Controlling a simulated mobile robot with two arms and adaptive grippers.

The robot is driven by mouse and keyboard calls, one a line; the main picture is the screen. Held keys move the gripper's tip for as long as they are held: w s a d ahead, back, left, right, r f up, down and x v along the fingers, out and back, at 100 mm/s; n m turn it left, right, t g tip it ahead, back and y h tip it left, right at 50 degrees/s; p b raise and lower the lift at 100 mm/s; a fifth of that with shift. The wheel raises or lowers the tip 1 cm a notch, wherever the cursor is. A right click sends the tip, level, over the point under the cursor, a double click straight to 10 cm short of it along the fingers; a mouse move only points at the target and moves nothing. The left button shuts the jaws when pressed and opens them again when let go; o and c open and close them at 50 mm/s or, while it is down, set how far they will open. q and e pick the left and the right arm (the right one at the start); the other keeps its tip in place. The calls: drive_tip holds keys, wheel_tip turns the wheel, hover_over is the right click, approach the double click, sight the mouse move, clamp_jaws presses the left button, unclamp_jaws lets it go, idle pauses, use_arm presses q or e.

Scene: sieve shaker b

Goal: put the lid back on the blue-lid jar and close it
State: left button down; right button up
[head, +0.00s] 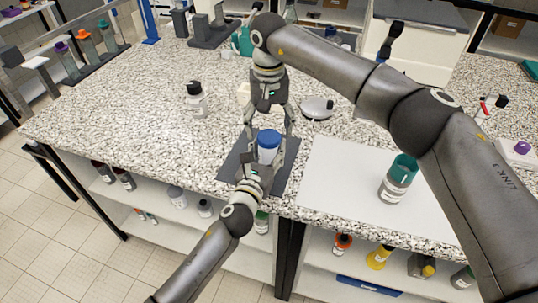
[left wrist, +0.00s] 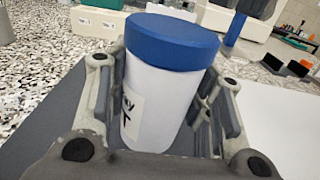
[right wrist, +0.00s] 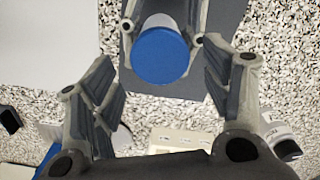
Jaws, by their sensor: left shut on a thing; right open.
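The white jar (left wrist: 160,105) stands upright on a dark mat (head: 231,167), with a label partly visible on its side. The blue lid (left wrist: 172,40) sits on top of the jar and looks level; whether it is fully tightened cannot be seen. It also shows in the head view (head: 269,138) and the right wrist view (right wrist: 160,55). My left gripper (left wrist: 165,115) is shut around the jar's body, one finger on each side. My right gripper (right wrist: 165,90) is open and empty, above the jar and pointing down, with the lid beyond its fingertips.
A white board (head: 340,180) lies right of the mat, with a teal-topped jar (head: 398,178) on it. A black-capped bottle (head: 196,100) stands at left. A round grey-white object (head: 317,107) lies close behind my right gripper.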

sight(269, 136)
drive_tip(key=shift+f, duration=1.7)
drive_tip(key=c, duration=0.9)
drive_tip(key=o, duration=1)
drive_tip(key=shift+r, duration=0.1)
drive_tip(key=shift+r, duration=2.2)
